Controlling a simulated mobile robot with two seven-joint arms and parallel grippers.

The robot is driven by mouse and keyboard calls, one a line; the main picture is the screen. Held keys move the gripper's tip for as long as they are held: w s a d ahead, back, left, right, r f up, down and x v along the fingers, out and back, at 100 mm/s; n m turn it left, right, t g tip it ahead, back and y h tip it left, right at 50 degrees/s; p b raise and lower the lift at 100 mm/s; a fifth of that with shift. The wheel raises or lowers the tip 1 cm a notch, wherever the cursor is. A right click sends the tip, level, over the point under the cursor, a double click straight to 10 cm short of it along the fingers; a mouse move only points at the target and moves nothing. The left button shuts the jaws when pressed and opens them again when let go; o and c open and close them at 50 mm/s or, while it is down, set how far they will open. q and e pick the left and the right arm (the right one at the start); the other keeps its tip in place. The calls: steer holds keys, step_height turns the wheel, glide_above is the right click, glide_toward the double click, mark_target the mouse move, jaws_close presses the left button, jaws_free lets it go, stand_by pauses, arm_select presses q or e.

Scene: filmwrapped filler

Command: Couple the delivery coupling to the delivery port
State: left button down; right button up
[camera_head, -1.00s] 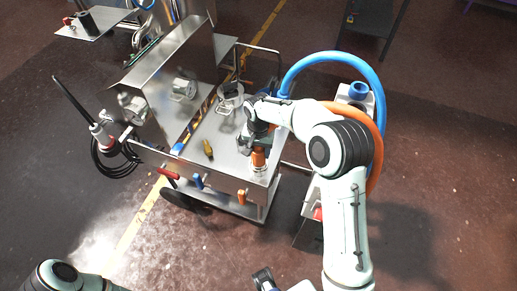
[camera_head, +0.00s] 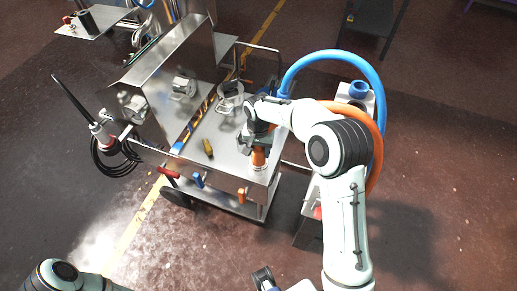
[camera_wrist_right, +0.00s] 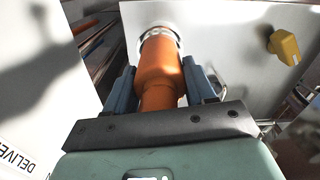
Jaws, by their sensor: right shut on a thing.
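The orange delivery coupling (camera_head: 259,157) stands at the front right corner of the steel cart top. My right gripper (camera_head: 257,140) is above it with its fingers around its upper part. In the right wrist view the orange coupling (camera_wrist_right: 160,68) sits between the two blue-grey fingers of the gripper (camera_wrist_right: 163,86). Its far end meets a bright round metal fitting, seemingly the delivery port (camera_wrist_right: 152,34). Whether it is fully seated or locked cannot be told. Part of what looks like my left gripper (camera_head: 264,278) shows at the bottom edge; its jaws are unclear.
A yellow knob (camera_head: 208,147) stands on the cart top (camera_head: 222,160) left of the coupling. A clear cylinder (camera_head: 230,93) is behind it.

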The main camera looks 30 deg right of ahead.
steer(key=o, duration=1.5)
steer(key=shift+f, duration=0.1)
step_height(320, 180, up, 13)
steer(key=shift+r+p, duration=0.2)
steer(key=shift+p, duration=0.5)
